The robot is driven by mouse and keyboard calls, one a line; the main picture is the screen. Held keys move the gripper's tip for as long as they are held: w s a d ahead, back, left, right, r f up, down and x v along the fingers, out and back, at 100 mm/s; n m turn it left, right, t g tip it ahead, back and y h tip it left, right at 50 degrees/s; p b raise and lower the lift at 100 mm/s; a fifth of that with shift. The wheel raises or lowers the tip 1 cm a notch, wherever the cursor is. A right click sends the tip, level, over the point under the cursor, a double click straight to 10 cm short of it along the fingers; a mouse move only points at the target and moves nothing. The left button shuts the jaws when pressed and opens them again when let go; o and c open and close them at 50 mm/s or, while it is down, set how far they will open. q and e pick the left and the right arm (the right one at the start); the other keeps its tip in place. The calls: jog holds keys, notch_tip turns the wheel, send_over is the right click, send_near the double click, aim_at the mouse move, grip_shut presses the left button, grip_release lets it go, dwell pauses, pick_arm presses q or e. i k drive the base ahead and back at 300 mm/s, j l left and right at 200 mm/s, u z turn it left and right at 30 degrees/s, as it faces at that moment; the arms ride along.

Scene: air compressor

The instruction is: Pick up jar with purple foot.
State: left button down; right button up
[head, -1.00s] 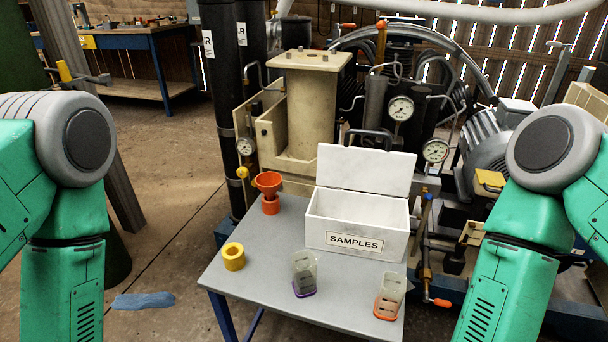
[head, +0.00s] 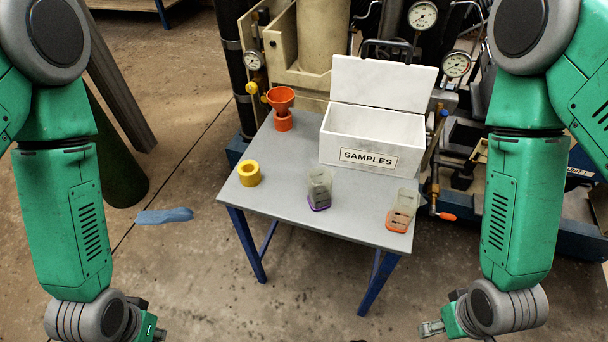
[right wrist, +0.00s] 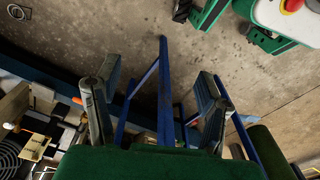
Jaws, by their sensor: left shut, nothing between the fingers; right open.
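The jar with the purple foot (head: 319,188) stands upright on the grey table (head: 270,205), near its front edge. It is a clear grey-green jar. My left gripper (head: 158,333) is at the bottom left of the head view, cut off by the frame edge, shut and empty, well away from the jar. My right gripper (head: 430,328) is at the bottom right, below and in front of the table, apart from the jar. In the right wrist view my right gripper (right wrist: 155,105) has its fingers spread with nothing held between them.
A similar jar with an orange foot (head: 402,211) stands at the table's right front. A white open SAMPLES box (head: 345,160) is behind, with a yellow ring (head: 249,173) and orange funnel (head: 281,100) to the left. Compressor machinery stands behind the table.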

aim_at(320, 179)
jog(key=i+j, duration=0.1)
jog(key=j, duration=0.4)
jog(key=i+j+z, duration=0.1)
jog(key=j, duration=0.3)
jog(key=j+z, duration=0.1)
jog(key=j, duration=0.3)
jog(key=i, duration=0.05)
